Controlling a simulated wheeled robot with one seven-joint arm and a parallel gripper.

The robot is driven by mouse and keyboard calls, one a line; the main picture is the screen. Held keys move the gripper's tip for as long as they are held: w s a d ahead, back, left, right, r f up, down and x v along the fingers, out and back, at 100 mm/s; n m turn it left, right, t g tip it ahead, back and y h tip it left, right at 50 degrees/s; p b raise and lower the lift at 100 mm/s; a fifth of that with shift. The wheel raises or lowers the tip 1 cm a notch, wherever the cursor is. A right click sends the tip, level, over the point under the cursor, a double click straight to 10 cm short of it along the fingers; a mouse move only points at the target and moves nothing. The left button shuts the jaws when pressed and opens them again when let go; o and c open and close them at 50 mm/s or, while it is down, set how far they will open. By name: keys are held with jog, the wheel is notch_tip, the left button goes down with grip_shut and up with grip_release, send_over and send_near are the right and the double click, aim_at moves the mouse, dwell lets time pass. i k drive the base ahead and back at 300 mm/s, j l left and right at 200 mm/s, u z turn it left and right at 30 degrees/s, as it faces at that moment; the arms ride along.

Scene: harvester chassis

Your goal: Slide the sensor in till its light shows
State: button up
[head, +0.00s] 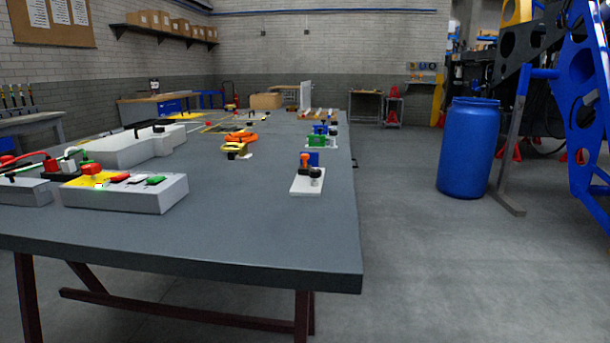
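My gripper and arm are not in view. I cannot tell for sure which object is the sensor.
The dark grey table (240,238) is bare at its front and middle. A pale stepped housing (125,150), a yellow tool-like object (235,149) and an orange coil (241,137) lie farther back. A blue barrel (468,148) stands right of the table, with open floor between.

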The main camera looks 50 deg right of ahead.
aim_at(304, 169)
jog(key=k+l+z, duration=0.1)
jog(key=z, duration=0.35)
jog(key=k+l+z, duration=0.15)
jog(key=z, duration=0.35)
jog(key=k+l+z, duration=0.1)
jog(key=z, duration=0.35)
jog(key=i, duration=0.5)
jog(key=k+l+u, duration=0.1)
jog(key=k+l, duration=0.05)
